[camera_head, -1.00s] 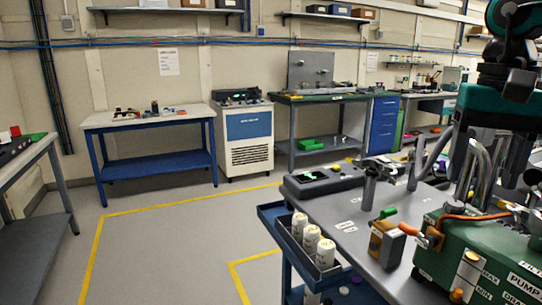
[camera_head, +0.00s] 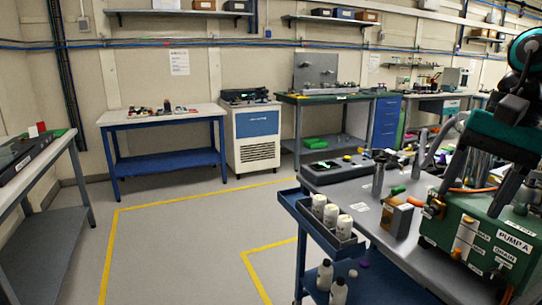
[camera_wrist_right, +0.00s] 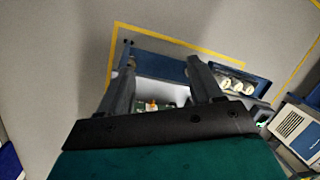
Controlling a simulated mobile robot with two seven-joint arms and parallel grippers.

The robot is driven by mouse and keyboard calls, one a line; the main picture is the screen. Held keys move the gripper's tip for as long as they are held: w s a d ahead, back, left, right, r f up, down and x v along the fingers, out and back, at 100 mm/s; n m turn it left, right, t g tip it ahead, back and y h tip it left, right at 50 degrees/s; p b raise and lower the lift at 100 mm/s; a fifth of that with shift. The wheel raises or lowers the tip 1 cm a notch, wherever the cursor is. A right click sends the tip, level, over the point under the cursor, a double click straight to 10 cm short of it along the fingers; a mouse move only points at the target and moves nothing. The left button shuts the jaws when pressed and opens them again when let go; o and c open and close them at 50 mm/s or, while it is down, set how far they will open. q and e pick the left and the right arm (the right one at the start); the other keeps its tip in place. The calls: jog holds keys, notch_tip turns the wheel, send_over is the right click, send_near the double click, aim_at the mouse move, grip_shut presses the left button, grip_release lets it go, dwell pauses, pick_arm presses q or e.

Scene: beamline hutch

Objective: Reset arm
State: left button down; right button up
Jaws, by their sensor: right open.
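My right gripper (camera_head: 470,200) is at the right edge of the head view, fingers pointing down over the cart with the green pump box (camera_head: 485,240). The fingers overlap the box in the picture; I cannot tell how high above it they are. In the right wrist view the two dark fingers (camera_wrist_right: 162,63) stand apart. No object is seen gripped between them; part of the cart and small green and orange parts show beyond the gap. My left gripper is not in view.
The cart's side tray (camera_head: 303,212) holds white bottles (camera_head: 331,215). A grey controller box (camera_head: 340,167) and a metal post stand on the cart top. A blue-legged bench (camera_head: 165,116) and a chiller (camera_head: 253,135) line the wall. Yellow-lined floor (camera_head: 190,240) at left is clear.

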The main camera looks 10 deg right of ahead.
notch_tip(320, 180, down, 32)
jog(key=a+n+t+y, duration=0.2)
jog(key=n+t, duration=1.3)
jog(key=n, duration=1.4)
jog(key=s+a+f+m+g+h, duration=0.1)
jog(key=s+a+f+m+g, duration=0.1)
jog(key=s+a+f+m, duration=0.2)
jog(key=s+a+f+m+g+h, duration=0.1)
jog(key=s+a+f+m, duration=0.4)
jog(key=m, duration=0.8)
jog(key=a+f+g, duration=0.1)
jog(key=a+f, duration=0.2)
jog(key=a, duration=0.2)
jog(key=shift+s+a+g+h, duration=0.15)
jog(key=shift+a+g+h, duration=0.15)
jog(key=shift+a, duration=0.05)
